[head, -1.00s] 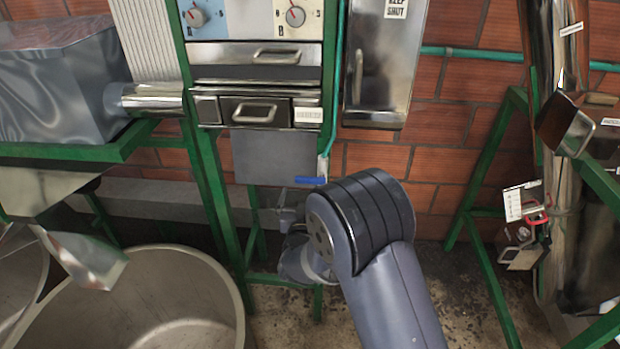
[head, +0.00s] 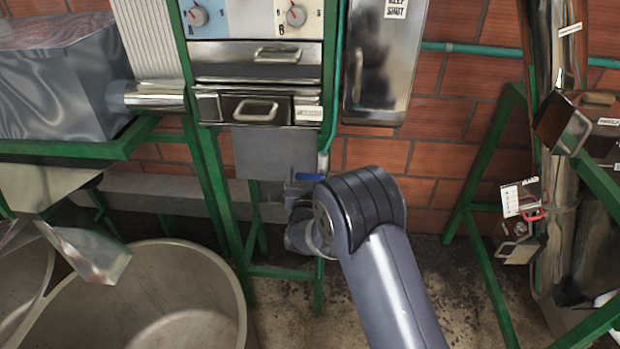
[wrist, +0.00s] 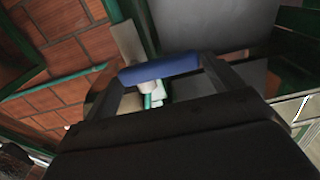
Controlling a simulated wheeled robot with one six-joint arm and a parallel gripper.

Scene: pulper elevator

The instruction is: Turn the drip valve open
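The drip valve's blue handle (head: 308,177) sits at the lower end of a thin teal pipe (head: 324,160), below the control cabinet. It looks roughly level across the pipe. In the wrist view the blue handle (wrist: 158,68) lies lengthwise across the gap between my fingertips, with a white valve body (wrist: 148,86) behind it. My gripper (wrist: 160,72) is open, its two dark fingers at either end of the handle. I cannot tell whether they touch it. In the head view my gripper (head: 298,190) is small and partly hidden by my wrist.
A grey panel (head: 272,153) hangs just left of the valve. Green frame legs (head: 222,215) stand to the left and behind. A large round metal tub (head: 175,290) is at lower left. A brick wall (head: 415,155) lies behind. Metal containers (head: 565,120) are at right.

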